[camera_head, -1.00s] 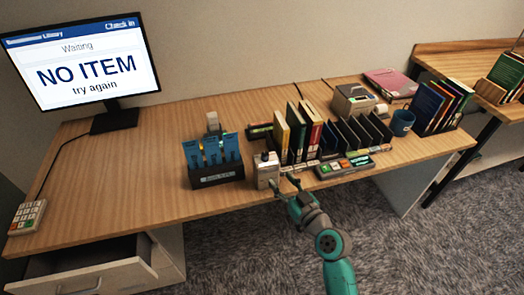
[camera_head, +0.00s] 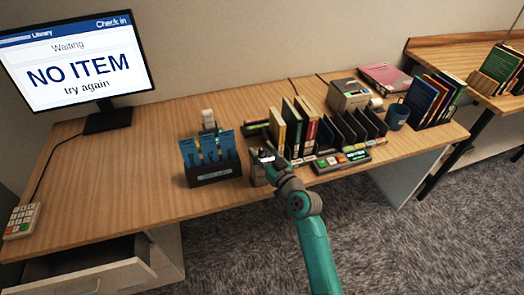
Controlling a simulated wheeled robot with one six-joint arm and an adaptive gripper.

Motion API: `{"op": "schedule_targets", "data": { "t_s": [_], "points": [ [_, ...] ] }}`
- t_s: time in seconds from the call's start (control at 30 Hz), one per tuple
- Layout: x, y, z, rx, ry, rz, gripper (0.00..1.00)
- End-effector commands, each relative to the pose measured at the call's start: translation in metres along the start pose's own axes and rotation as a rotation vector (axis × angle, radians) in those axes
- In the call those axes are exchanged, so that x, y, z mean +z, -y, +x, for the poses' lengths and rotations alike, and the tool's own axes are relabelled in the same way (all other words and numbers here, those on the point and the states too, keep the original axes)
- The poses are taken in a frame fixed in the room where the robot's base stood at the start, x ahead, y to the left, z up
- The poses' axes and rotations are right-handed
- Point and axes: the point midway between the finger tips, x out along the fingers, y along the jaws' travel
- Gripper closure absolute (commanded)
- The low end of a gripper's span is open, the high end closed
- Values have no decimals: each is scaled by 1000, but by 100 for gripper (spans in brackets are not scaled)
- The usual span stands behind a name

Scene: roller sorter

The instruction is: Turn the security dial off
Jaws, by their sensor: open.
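A small grey box (camera_head: 257,176) stands at the front edge of the desk, just right of the blue card holder. In the head view it is now mostly hidden behind my gripper. It may carry the security dial, but the dial's face and setting are too small and covered to tell. My gripper (camera_head: 267,157) is at the top of this box, with its fingers open around or just above it. Whether they touch it cannot be told.
A dark holder with blue cards (camera_head: 213,173) is close on the left. A book rack (camera_head: 292,130) and a button panel (camera_head: 341,159) are close on the right. A monitor (camera_head: 80,65) reads "NO ITEM". A drawer (camera_head: 90,278) is open at lower left.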

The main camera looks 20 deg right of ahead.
Motion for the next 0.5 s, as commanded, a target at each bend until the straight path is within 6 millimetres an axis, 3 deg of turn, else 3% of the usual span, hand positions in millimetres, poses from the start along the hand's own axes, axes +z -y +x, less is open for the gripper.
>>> {"op": "schedule_targets", "data": {
  "t_s": [0.3,0.5],
  "points": [
    [0,0,2,0,-1,0,48],
    [0,0,2,0,0,0,98]
  ]
}}
